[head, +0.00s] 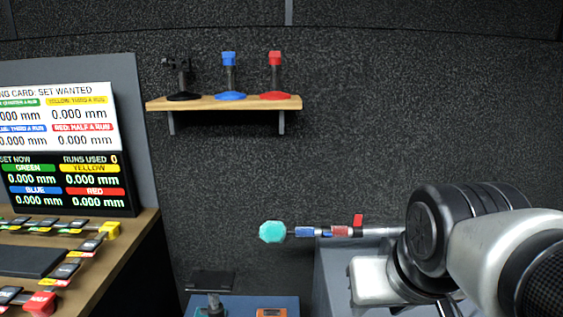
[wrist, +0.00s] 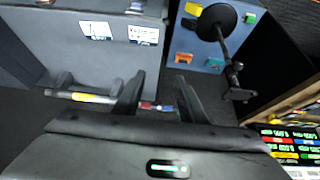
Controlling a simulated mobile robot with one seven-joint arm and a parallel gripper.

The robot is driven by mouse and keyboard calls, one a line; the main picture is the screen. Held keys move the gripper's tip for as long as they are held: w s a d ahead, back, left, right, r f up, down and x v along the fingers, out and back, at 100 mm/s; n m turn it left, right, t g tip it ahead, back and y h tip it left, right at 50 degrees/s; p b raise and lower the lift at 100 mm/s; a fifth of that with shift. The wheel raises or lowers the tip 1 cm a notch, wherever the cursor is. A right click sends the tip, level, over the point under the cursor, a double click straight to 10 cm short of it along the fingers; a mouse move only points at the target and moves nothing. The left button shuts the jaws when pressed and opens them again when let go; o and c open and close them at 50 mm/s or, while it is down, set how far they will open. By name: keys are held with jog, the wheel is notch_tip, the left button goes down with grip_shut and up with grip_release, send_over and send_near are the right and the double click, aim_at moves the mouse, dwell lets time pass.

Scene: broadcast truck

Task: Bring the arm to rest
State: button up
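My gripper (wrist: 160,76) shows in the wrist view with its two dark fingers apart, so it is open. A thin rod (wrist: 92,98) with coloured bands passes behind the fingers, and its red and blue part shows in the gap. I cannot tell how far it is from the fingertips. In the head view the rod (head: 340,232) lies level, with a teal knob (head: 272,232) at its left end. My arm (head: 440,235) reaches in from the right in the head view and hides the rod's right end. My gripper cannot be made out there.
A grey cabinet (head: 330,265) stands below the rod. A wooden shelf (head: 225,103) on the wall holds black, blue and red stands. A display board (head: 62,150) and a desk (head: 110,262) with coloured blocks are at left. A black-topped stand (wrist: 216,22) is near the blue cabinet (wrist: 203,48).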

notch_tip(320, 180, up, 17)
jog(key=s+p, duration=0.2)
jog(key=p, duration=1.6)
jog(key=shift+s+a, duration=0.15)
